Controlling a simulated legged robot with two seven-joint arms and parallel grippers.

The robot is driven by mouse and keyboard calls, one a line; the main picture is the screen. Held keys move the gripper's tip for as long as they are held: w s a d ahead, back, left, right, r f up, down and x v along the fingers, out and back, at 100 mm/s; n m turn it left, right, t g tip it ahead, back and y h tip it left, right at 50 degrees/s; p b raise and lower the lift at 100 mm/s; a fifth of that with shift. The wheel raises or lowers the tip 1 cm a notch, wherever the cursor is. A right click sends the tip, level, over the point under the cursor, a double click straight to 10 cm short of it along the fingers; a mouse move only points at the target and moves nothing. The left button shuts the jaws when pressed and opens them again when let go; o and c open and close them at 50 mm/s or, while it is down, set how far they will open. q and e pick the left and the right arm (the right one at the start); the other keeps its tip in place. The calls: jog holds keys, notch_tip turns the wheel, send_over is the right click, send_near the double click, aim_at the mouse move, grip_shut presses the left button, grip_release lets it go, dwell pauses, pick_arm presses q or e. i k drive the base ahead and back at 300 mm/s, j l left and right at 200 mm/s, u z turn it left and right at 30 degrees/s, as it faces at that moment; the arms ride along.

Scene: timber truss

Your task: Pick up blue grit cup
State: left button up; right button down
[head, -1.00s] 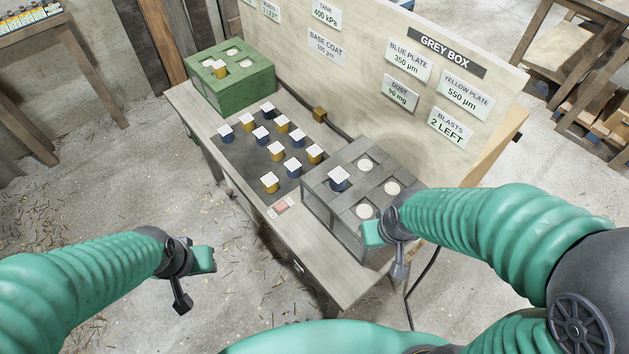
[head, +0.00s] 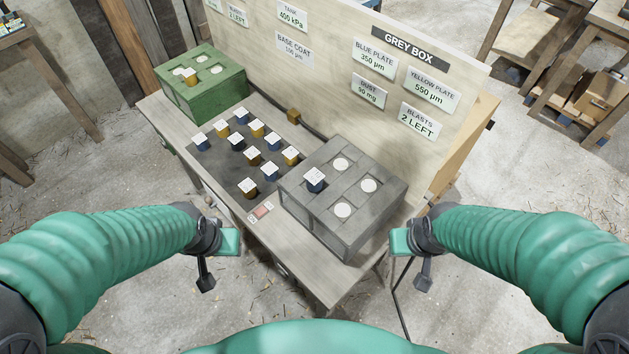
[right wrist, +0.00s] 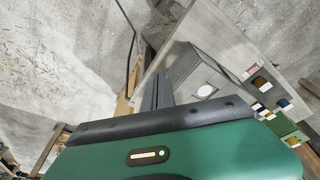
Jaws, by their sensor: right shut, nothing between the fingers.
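Several blue cups with white tops, such as one blue cup (head: 270,174), stand among yellow cups (head: 247,188) on the dark mat (head: 215,170) of the bench. Another blue cup (head: 315,182) sits in the grey box (head: 345,235), in its front-left hole. My right gripper (head: 422,283) is shut and empty, in front and to the right of the grey box, apart from it. Its fingers (right wrist: 157,92) also show shut in the right wrist view. My left gripper (head: 205,283) hangs left of the bench's front, away from all cups; its fingers look together and empty.
A green box (head: 205,95) with one yellow cup (head: 190,75) stands at the bench's far left. A sign board (head: 330,65) rises behind the bench. Dark cable runs along the board.

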aim_at(313, 178)
jog(key=k+j+z, duration=0.1)
jog(key=j, duration=0.35)
jog(key=j+z, duration=0.15)
jog(key=j, duration=0.35)
jog(key=k+j+z, duration=0.1)
jog(key=j, duration=0.3)
jog(key=i+j+z, duration=0.15)
jog(key=j, duration=0.2)
jog(key=i+j+z, duration=0.35)
jog(key=j, duration=0.35)
jog(key=i+j+z, duration=0.1)
jog(key=i, duration=0.2)
jog(key=i+j, duration=0.15)
jog(key=i, duration=0.15)
jog(key=z, duration=0.05)
